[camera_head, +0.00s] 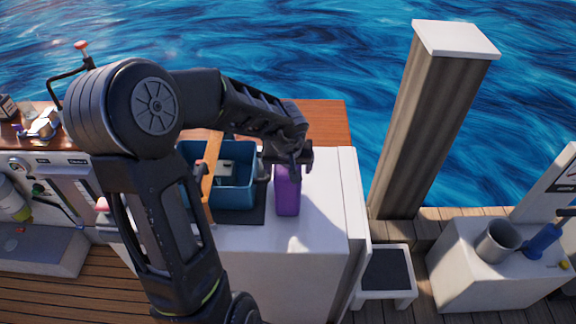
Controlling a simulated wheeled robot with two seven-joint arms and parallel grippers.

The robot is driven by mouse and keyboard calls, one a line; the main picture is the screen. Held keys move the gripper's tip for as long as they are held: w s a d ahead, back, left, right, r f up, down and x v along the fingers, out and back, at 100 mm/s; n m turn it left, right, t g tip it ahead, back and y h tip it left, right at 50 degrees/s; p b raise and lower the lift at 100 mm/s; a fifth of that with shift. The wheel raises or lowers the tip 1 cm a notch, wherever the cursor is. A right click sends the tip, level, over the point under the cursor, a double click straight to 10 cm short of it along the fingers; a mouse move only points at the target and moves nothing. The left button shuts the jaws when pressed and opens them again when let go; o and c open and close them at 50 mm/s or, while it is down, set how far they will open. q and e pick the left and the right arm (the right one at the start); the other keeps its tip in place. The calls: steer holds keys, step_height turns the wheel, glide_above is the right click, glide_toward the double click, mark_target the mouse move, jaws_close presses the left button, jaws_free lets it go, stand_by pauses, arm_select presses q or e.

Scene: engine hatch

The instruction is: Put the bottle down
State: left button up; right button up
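A purple bottle (287,192) is upright at the right part of the white cabinet top (321,205), beside a blue bin. My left gripper (288,160) is at the top of the bottle, pointing down, and appears shut on it. The fingertips and the bottle's neck are partly hidden by the dark wrist. I cannot tell whether the bottle's base touches the cabinet top or is slightly above it. My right gripper is not in view.
The blue bin (236,193) has an orange-brown board (211,178) at its left side. White cabinet top is bare right of the bottle, up to a raised white panel (354,205). A wooden post (428,125), a grey cup (497,241) and a blue bottle (542,241) stand farther right.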

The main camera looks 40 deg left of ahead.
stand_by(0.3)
arm_select(q)
steer(key=p+v, duration=0.3)
steer(key=v, duration=0.8)
steer(key=shift+r, duration=0.2)
steer(key=shift+s+d+r, duration=0.1)
steer(key=shift+s+r, duration=0.05)
steer(key=shift+r, duration=0.25)
steer(key=shift+o, duration=0.4)
